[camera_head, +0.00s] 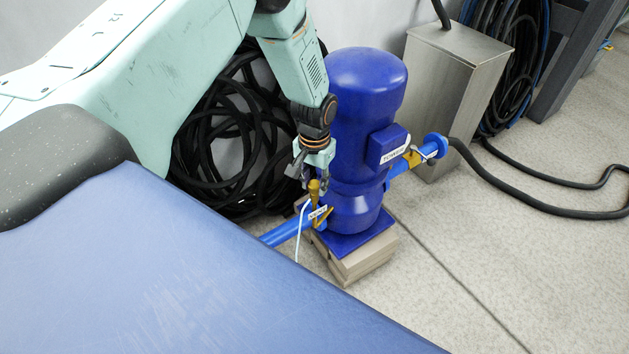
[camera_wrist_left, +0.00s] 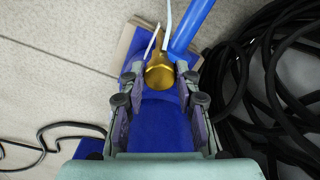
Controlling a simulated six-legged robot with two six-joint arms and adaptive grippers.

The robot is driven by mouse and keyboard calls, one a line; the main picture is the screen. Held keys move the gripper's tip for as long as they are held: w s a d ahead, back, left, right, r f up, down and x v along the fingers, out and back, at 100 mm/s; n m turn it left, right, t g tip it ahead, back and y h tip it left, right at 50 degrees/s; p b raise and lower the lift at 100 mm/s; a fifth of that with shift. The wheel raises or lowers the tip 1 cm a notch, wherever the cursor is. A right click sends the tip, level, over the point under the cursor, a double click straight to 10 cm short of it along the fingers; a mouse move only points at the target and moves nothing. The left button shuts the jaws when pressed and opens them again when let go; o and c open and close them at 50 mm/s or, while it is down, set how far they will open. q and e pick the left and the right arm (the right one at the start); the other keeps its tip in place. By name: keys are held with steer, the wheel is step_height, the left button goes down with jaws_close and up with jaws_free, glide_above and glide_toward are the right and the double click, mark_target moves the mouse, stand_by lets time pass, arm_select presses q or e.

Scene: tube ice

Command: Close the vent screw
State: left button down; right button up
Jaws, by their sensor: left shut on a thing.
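The vent screw (camera_head: 314,192) is a small gold-coloured knob low on the near left side of the blue pump (camera_head: 366,92). In the left wrist view the gold knob (camera_wrist_left: 160,73) lies between my fingertips. My left gripper (camera_head: 309,179) points down over the knob and is shut on it, with a fingertip on each side; it also shows in the left wrist view (camera_wrist_left: 160,85). The knob's thread is hidden. A thin white tube (camera_head: 301,225) hangs down beside the screw. My right gripper is not in view.
The pump stands on a stacked tan block (camera_head: 360,266). A blue pipe (camera_head: 284,233) leaves it at lower left. Black hoses (camera_head: 215,160) coil behind my left arm. A metal box (camera_head: 446,90) stands to the right. The floor at lower right is mostly clear.

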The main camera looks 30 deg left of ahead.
arm_select(q)
steer(key=shift+m, duration=0.3)
steer(key=m+p, duration=0.1)
steer(key=m, duration=0.3)
steer(key=shift+r, duration=0.1)
steer(key=m, duration=0.5)
steer(key=shift+w, duration=0.1)
steer(key=m+b, duration=0.1)
steer(key=m, duration=0.4)
steer(key=shift+m, duration=0.4)
steer(key=m, duration=0.5)
steer(key=shift+b, duration=0.35)
steer(key=shift+m, duration=0.4)
steer(key=c, duration=1)
jaws_free()
